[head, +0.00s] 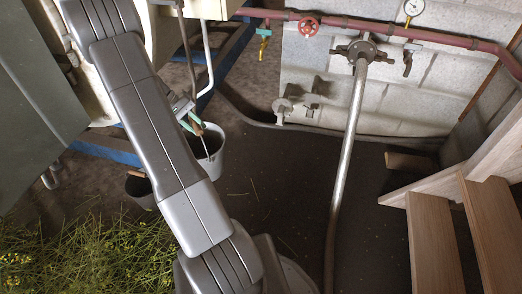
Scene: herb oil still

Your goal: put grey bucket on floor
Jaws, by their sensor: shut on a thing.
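The grey bucket (214,158) shows in the head view just right of my forearm, upright or nearly so. My arm hides its left side and part of its lower end. My gripper (196,126), with green-tipped fingers, is just above the bucket's rim. It is shut on the bucket's thin handle, which runs down towards the rim. I cannot tell whether the bucket's bottom touches the dark floor (275,200).
A dark pot (138,187) stands left of my arm, by a heap of cut herbs (90,250). A slanting metal pipe (346,150) rises right of the bucket. Wooden steps (435,240) stand at the right. Floor between bucket and pipe is mostly clear.

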